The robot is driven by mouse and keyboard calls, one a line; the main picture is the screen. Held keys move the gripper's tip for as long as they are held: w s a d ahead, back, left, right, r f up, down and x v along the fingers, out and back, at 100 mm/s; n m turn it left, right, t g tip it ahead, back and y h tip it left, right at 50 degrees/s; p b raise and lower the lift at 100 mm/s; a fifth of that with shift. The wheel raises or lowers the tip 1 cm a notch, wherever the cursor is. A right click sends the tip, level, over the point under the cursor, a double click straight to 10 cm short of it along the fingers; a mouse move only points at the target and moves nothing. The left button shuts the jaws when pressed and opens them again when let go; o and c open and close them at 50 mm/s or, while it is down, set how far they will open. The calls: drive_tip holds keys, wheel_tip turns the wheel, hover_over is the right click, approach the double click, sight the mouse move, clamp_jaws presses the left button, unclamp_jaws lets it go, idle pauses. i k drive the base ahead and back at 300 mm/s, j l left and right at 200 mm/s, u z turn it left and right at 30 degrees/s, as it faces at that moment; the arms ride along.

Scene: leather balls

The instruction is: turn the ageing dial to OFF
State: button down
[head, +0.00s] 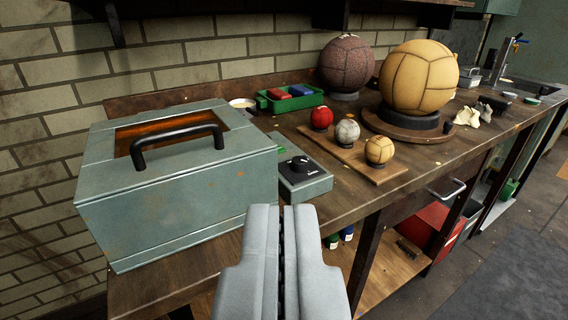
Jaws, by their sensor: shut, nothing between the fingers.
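The ageing dial (296,168) is a black round knob on top of a small grey-green control box (309,188), right of a larger grey-green metal box. Small marks show beside the knob, but its setting is too small to read. A green spot (281,150) shows on the control box behind the knob. My gripper (283,212) is shut and empty in the lower middle of the head view. Its tips appear just in front of and below the control box in the picture. I cannot tell the gap between them.
The metal box (180,205) has a black handle (178,142) and an orange window. A wooden board (352,163) with three small balls lies to the right. A large tan ball (418,78) and a brown ball (346,63) stand behind it. A green tray (290,101) sits at the back.

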sight(299, 163)
drive_tip(key=i+j, duration=0.15)
drive_tip(key=j, duration=0.15)
drive_tip(key=i+j, duration=0.15)
drive_tip(key=j, duration=0.15)
drive_tip(key=i+j, duration=0.15)
drive_tip(key=j, duration=0.2)
drive_tip(key=i+j, duration=0.15)
drive_tip(key=j, duration=0.15)
